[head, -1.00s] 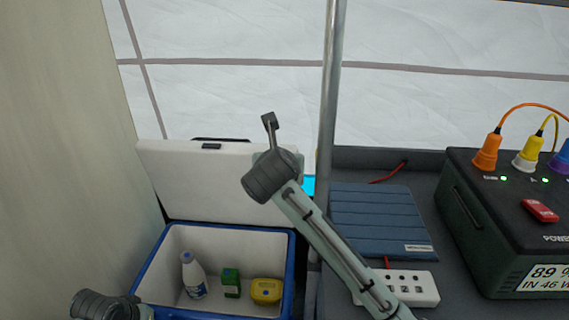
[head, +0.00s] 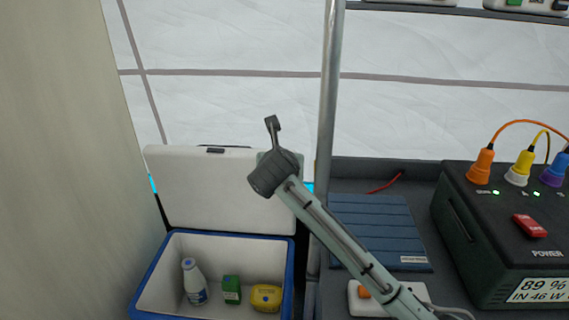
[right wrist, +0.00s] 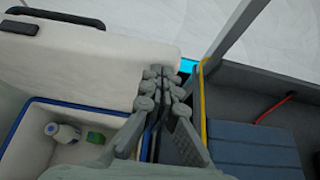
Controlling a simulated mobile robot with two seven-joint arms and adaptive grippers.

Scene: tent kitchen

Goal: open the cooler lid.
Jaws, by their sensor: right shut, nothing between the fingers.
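The cooler (head: 152,276) is a blue-rimmed white box at the lower left of the head view. Its white lid (head: 205,190) stands raised, nearly upright, at the back of the box, so the inside shows. The lid also shows in the right wrist view (right wrist: 85,65). My right gripper (head: 272,124) is shut and empty, pointing up at the lid's upper right corner. In the right wrist view its fingers (right wrist: 160,74) are together by the lid's right edge; I cannot tell whether they touch it. My left gripper is out of view.
A bottle (head: 194,284), a green carton (head: 232,289) and a yellow box (head: 266,297) are inside the cooler. A metal pole (head: 327,110) stands just right of the lid. Right of it are a blue ribbed panel (head: 375,230), a power strip (head: 362,306) and a black power station (head: 470,235).

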